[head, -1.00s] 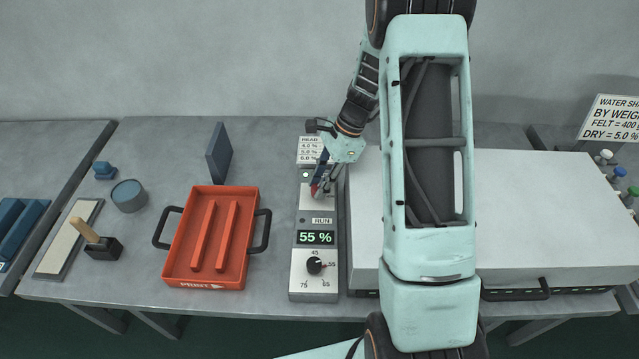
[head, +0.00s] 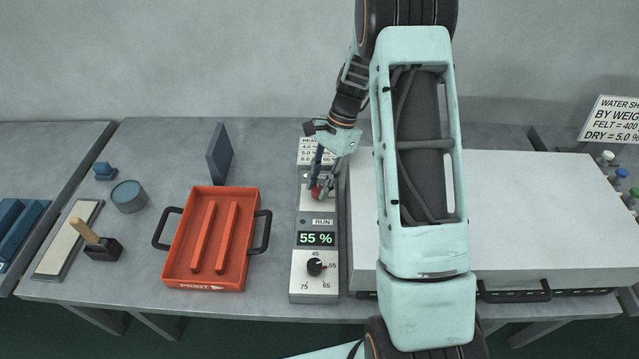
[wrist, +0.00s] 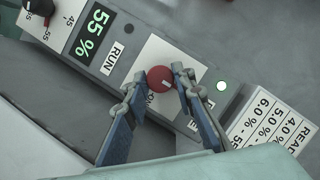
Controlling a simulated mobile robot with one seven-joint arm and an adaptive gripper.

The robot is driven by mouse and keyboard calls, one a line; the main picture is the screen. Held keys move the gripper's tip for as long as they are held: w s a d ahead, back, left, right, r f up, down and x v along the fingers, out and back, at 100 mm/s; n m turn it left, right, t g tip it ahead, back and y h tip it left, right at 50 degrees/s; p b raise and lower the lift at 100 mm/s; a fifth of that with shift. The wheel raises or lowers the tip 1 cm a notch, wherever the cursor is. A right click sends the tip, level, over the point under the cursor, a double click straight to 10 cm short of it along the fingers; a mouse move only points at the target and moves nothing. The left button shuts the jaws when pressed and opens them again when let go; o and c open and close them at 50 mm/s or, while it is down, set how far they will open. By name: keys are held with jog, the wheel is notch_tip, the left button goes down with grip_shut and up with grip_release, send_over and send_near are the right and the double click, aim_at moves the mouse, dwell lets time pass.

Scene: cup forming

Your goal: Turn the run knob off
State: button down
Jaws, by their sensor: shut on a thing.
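The red run knob (wrist: 160,79) sits on a pale plate of the control panel, above the RUN label (head: 323,222) in the head view. My gripper (wrist: 160,84) is shut on the knob, with one blue-padded finger on each side of it. A light mark shows on the knob's face. In the head view the knob (head: 317,193) is partly covered by my fingers. The display (head: 316,239) reads 55 %.
A black dial (head: 315,267) is at the panel's near end. An orange tray (head: 178,270) with black handles lies left of the panel. A large white-topped unit (head: 520,220) stands close on the right. A card (head: 312,146) is behind the panel.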

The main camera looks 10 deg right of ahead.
jog(key=c, duration=1.6)
grip_release()
jog(key=v, duration=1.2)
jog(key=shift+r, duration=0.1)
